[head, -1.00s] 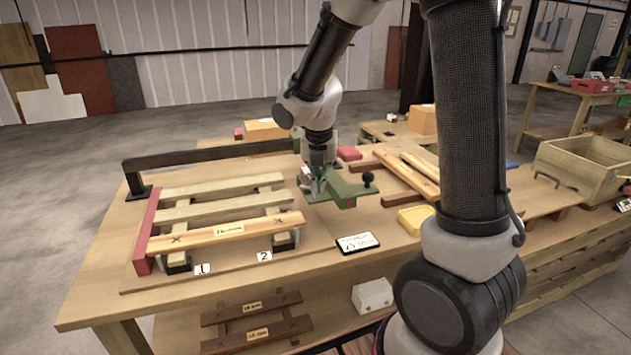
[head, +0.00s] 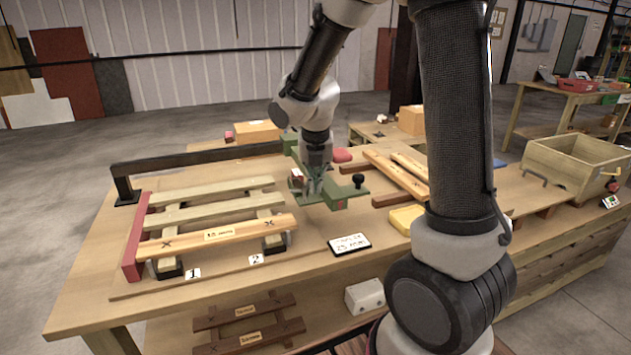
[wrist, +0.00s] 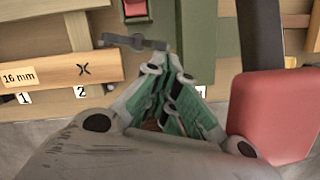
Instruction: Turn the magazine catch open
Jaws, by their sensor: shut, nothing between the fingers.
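A green tool (head: 335,195) with a black knob (head: 359,181) lies on the workbench, right of the slatted frame. In the wrist view its green body (wrist: 196,40) runs upward behind my fingers. A dark grey flat lever (wrist: 135,42), which looks like the magazine catch, lies crosswise beside the body, just left of and above my fingertips. My gripper (wrist: 168,72) points down over the tool; it also shows in the head view (head: 315,185). Its green-padded fingers are shut and empty. I cannot tell whether the fingertips touch the lever. The fingers hide part of the green body.
A slatted wooden frame (head: 215,236) sits in a fixture on the left, with a black rail behind it. Loose boards (head: 400,170) and a yellow block (head: 405,219) lie to the right. A red block-like part (wrist: 275,115) is close by my gripper's right side.

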